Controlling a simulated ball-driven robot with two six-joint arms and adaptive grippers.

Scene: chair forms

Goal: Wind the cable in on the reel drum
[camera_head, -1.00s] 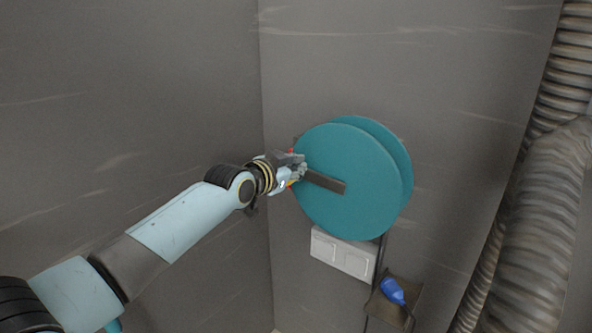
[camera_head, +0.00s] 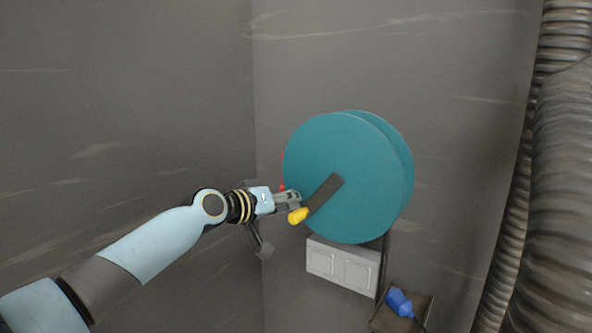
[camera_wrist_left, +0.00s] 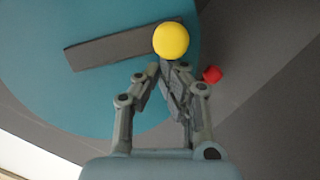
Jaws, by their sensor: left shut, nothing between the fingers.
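The teal reel drum (camera_head: 350,150) is mounted on the wall, with two round discs. A dark crank arm (camera_head: 325,192) runs from its centre down to the left and ends in a yellow knob (camera_head: 298,216). My left gripper (camera_head: 297,197) is shut and empty, beside the knob at the drum's left side. In the left wrist view the yellow knob (camera_wrist_left: 171,40) appears just beyond the shut fingertips (camera_wrist_left: 168,68); I cannot tell whether they touch. A blue plug-like piece (camera_head: 400,303) sits on a small bracket below the drum. No cable is clearly visible on the drum. My right gripper is not in view.
A white double socket box (camera_head: 342,266) is on the wall under the drum. A brown bracket (camera_head: 420,303) juts out below right. Thick ribbed ducts (camera_head: 565,190) run down the right. A small red part (camera_wrist_left: 212,74) shows beside the fingers. The left wall is bare.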

